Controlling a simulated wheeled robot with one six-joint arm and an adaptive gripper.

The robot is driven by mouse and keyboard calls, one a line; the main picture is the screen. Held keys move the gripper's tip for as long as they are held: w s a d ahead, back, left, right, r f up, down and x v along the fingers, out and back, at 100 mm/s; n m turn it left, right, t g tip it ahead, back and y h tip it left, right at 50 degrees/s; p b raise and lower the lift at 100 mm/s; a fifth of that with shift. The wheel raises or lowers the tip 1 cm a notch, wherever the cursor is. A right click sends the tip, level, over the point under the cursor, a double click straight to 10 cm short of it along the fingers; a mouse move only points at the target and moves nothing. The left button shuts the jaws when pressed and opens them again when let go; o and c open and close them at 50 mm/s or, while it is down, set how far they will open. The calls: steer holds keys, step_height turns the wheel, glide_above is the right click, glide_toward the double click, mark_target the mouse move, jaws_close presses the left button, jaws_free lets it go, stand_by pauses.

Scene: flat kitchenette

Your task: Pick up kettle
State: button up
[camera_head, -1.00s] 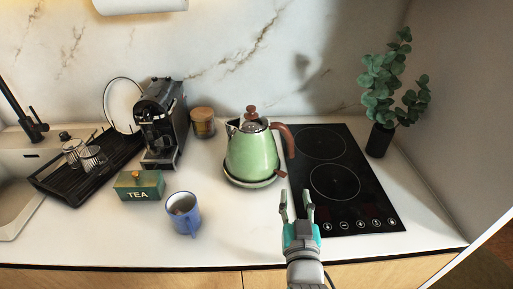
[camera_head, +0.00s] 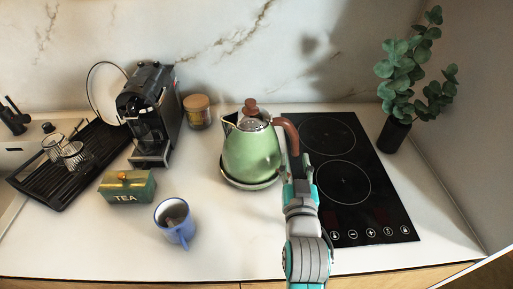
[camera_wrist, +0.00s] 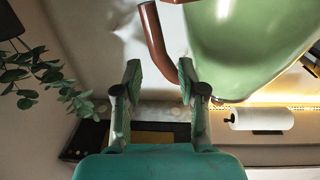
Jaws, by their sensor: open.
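The green kettle (camera_head: 250,157) stands upright on its base (camera_head: 249,183) on the counter, left of the hob. Its brown handle (camera_head: 291,135) curves down on the right side. My gripper (camera_head: 299,167) is at the kettle's right side, by the lower part of the handle. In the wrist view my gripper (camera_wrist: 160,75) is open, and the handle (camera_wrist: 155,38) reaches down between the fingertips, closer to the right finger. The kettle body (camera_wrist: 245,45) fills the upper right there. I cannot tell whether a finger touches the handle.
The black hob (camera_head: 345,180) lies right of the kettle, with a potted plant (camera_head: 394,133) behind it. A blue mug (camera_head: 174,228), a tea box (camera_head: 128,187), a coffee machine (camera_head: 150,115) and a jar (camera_head: 198,112) stand to the left. The front counter between mug and arm is clear.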

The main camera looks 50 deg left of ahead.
mark_target(294, 140)
steer(key=shift+r+x, duration=0.15)
steer(key=shift+x, duration=1.95)
steer(key=shift+r+x, duration=0.1)
steer(key=shift+x, duration=1.95)
steer(key=shift+w+d, duration=0.1)
steer(key=shift+d, duration=0.05)
jaws_close()
steer(key=shift+r, duration=0.25)
